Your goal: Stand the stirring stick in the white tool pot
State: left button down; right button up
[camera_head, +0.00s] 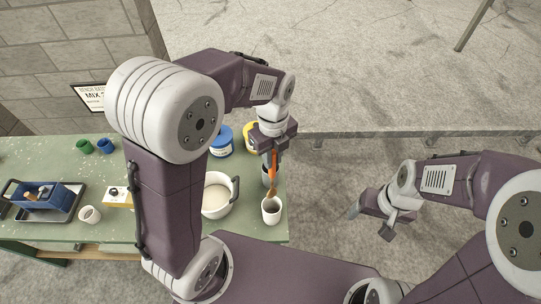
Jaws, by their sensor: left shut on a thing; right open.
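My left gripper (274,150) is shut on an orange-brown stirring stick (273,166), which hangs down nearly upright below it. A small white pot (271,212) stands at the right end of the green table, and I take it for the tool pot. The stick's lower end shows at or just above this pot's rim; I cannot tell if it is inside. My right gripper (370,221) is open and empty, off to the right of the table, over the floor.
A larger white pot with dark handles (217,197) stands just left of the small pot. A grey cup (266,178) is behind the stick. Blue (221,139) and yellow (249,138) tubs stand behind.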

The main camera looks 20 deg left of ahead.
aim_at(272, 189)
pick_arm(q)
notch_tip(272, 189, down, 15)
jog(key=b, duration=1)
jog(key=c, duration=1)
grip_release()
jog(key=shift+r, duration=0.1)
notch_tip(272, 189, up, 12)
jog(key=p, duration=1.1)
